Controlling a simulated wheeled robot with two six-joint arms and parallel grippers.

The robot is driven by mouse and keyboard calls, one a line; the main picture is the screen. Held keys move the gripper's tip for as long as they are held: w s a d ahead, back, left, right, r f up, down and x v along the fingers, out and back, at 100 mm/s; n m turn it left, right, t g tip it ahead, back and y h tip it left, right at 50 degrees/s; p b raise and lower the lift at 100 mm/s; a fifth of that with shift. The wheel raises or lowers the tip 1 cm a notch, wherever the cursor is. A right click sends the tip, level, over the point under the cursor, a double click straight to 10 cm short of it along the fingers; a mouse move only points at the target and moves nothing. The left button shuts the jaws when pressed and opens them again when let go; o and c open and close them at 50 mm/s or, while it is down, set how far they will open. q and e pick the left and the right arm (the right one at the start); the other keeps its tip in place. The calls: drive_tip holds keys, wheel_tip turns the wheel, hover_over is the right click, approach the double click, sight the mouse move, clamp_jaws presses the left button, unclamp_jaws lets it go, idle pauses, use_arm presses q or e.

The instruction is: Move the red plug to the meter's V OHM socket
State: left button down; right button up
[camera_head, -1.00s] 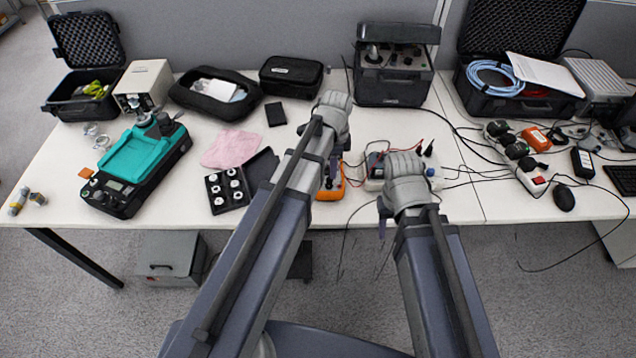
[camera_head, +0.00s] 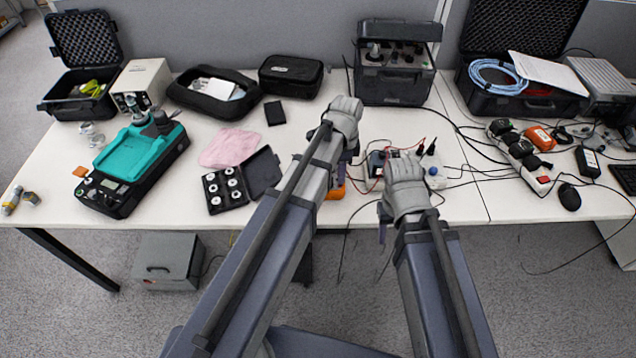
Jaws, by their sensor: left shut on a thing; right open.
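The orange meter (camera_head: 335,191) lies near the table's front edge, mostly hidden behind my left arm; its sockets cannot be made out. My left gripper (camera_head: 350,157) is over the table just above and right of the meter. It is shut on the red plug, which is too small and covered to see clearly; a thin red lead (camera_head: 367,189) runs close by. My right gripper (camera_head: 384,226) is open and empty at the table's front edge, in front of a light box with leads (camera_head: 377,160), which its wrist partly covers.
A black case of round pieces (camera_head: 226,188), a pink cloth (camera_head: 230,148) and a teal-topped device (camera_head: 138,153) lie to the left. A dark instrument case (camera_head: 394,84) stands behind the grippers. A power strip (camera_head: 537,178) and loose cables lie to the right.

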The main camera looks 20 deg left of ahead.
use_arm(q)
drive_tip(key=shift+f+b, duration=1.1)
idle(3.5)
drive_tip(key=c, duration=0.7)
unclamp_jaws()
drive_tip(key=shift+r, duration=0.15)
drive_tip(key=shift+r+p, duration=2.35)
drive_tip(key=shift+p, duration=0.15)
wheel_tip(320, 180, up, 8)
drive_tip(key=p, duration=0.8)
drive_tip(key=shift+f, duration=0.1)
